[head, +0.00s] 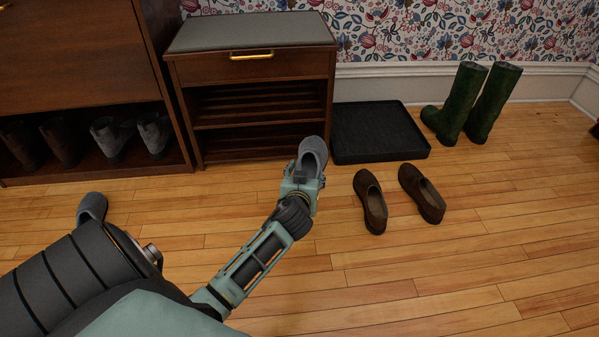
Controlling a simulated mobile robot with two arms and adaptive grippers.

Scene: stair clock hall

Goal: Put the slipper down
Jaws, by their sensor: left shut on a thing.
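A grey slipper (314,151) is held by my left gripper (304,178), whose jaws are shut on it. The slipper is in front of the low wooden shoe bench and beside the left edge of the black tray. I cannot tell how far it is above the floor. A second grey slipper (92,207) is on the floor at the left, partly hidden behind my own body. My right gripper is not in view.
The bench (250,67) has a grey top and empty-looking slatted shelves. A cabinet (75,60) at left holds several shoes. The black tray (378,132) looks empty. Brown shoes (370,201) and green boots (467,104) stand at right. Wooden floor (480,270) is clear at lower right.

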